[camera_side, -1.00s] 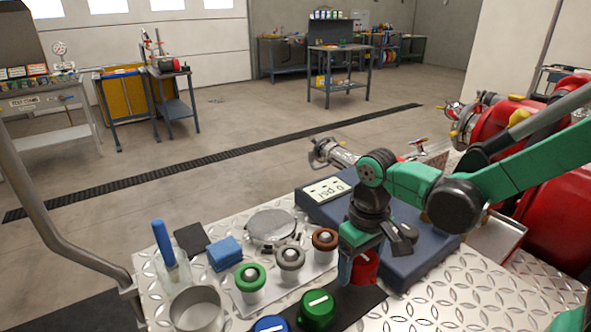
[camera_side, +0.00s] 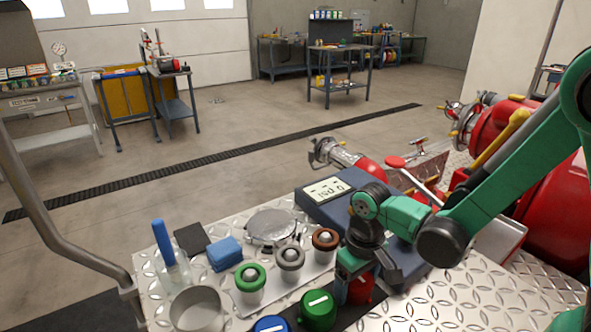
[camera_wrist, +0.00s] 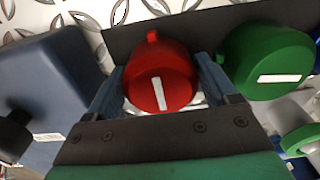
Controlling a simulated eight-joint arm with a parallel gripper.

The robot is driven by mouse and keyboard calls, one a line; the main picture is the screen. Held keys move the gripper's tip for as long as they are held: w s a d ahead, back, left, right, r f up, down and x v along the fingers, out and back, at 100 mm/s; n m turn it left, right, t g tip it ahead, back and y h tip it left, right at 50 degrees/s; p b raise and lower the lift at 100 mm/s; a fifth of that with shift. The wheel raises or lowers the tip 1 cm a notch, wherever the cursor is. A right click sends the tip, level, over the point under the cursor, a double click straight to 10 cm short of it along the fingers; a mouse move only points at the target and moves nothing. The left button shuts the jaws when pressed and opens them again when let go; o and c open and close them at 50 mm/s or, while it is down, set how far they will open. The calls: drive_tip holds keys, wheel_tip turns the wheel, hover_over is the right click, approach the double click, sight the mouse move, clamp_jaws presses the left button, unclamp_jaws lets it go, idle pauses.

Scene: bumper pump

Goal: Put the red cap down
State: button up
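The red cap (camera_side: 360,289), with a white stripe on top, is low at the dark strip (camera_side: 343,314) on the tread-plate bench, right of the green cap (camera_side: 318,309). My gripper (camera_side: 358,287) points down around it. In the wrist view the red cap (camera_wrist: 160,82) sits between my two fingers (camera_wrist: 160,85), which lie close against its sides. The green cap (camera_wrist: 268,62) is just right of the right finger, and the dark strip (camera_wrist: 122,38) shows behind. Whether the cap's underside touches the strip is hidden.
A blue cap (camera_side: 271,324) is at the front edge. A plate (camera_side: 268,292) holds ports with green, grey and brown rings. The blue gauge box (camera_side: 322,210) stands behind my gripper. A metal cup (camera_side: 197,310) and blue sponge (camera_side: 225,253) are at left. Bare tread plate (camera_side: 460,300) lies right.

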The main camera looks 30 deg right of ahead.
drive_tip(key=shift+o, duration=0.9)
drive_tip(key=shift+r, duration=0.1)
drive_tip(key=d+r+t, duration=0.4)
drive_tip(key=r+t, duration=0.3)
drive_tip(key=r, duration=0.6)
drive_tip(key=shift+s+r, duration=0.2)
drive_tip(key=shift+s, duration=0.2)
